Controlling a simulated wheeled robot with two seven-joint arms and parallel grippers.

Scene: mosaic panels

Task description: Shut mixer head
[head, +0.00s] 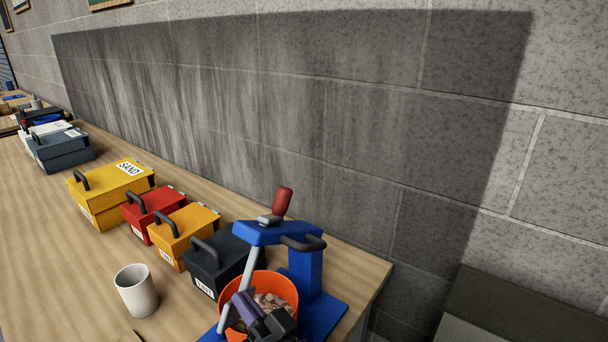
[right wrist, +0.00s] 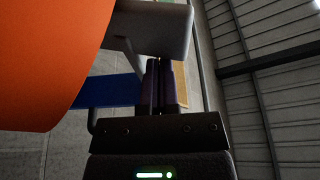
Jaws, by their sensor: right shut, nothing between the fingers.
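The mixer stands at the front right end of the bench, with a blue head (head: 270,233), a red-topped lever (head: 282,203), a blue post (head: 305,272) and a pale slanted shaft (head: 239,288). The shaft runs down at the left of the orange bucket (head: 289,283), which holds pinkish-brown lumps. My right gripper (head: 241,306) is shut and empty, in front of the bucket and below the head. In the right wrist view its purple fingers (right wrist: 160,85) are together just under a grey part (right wrist: 155,30), with the bucket (right wrist: 45,65) at the left. Whether they touch it is unclear. My left gripper is out of view.
A white cup (head: 137,291) stands left of the mixer. A black box (head: 219,262), a yellow box (head: 183,233), a red box (head: 152,209) and a larger yellow box (head: 110,192) line the bench behind it. A block wall (head: 300,110) runs along the back.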

